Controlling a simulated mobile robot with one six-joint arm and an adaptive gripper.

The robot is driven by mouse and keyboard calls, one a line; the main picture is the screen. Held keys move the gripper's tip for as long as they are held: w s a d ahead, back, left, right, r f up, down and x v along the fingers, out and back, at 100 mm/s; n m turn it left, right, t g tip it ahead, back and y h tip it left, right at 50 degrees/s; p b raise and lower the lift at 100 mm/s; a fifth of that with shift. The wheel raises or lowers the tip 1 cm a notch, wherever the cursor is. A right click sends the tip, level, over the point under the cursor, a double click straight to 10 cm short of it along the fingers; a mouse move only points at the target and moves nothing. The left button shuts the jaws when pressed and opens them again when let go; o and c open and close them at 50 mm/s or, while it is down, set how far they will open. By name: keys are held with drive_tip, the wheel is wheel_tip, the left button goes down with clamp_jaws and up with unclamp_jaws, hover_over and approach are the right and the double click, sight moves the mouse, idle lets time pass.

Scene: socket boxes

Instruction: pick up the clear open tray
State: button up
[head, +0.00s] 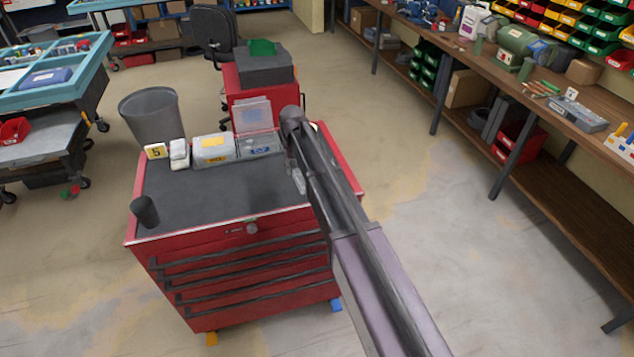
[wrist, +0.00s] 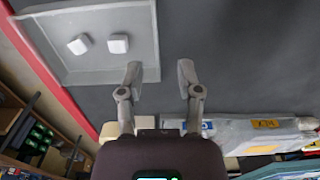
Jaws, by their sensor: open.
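The clear open tray (wrist: 115,58) lies on the dark cart top at the upper left of the wrist view, with two small white blocks (wrist: 118,43) inside. In the head view only a sliver of what seems to be the tray (head: 298,180) shows beside my arm, which hides the rest. My gripper (wrist: 158,75) is open and empty. In the wrist view its left finger overlaps the tray's lower right corner; its right finger is over bare cart top. I cannot tell its height above the tray. In the head view my arm hides the gripper.
Behind stand a box with a yellow label (head: 213,151), a clear box with a blue label (head: 260,146), a white item (head: 179,154) and a "5" marker (head: 156,151). A dark cylinder (head: 145,211) is at the front left of the red cart (head: 235,240). The cart's middle is clear.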

sight(297, 179)
drive_tip(key=shift+f, duration=0.2)
idle(0.3)
drive_tip(key=shift+w+d+f+b, duration=0.15)
drive_tip(key=shift+f+b, duration=2.35)
drive_tip(key=shift+b, duration=0.15)
clamp_jaws()
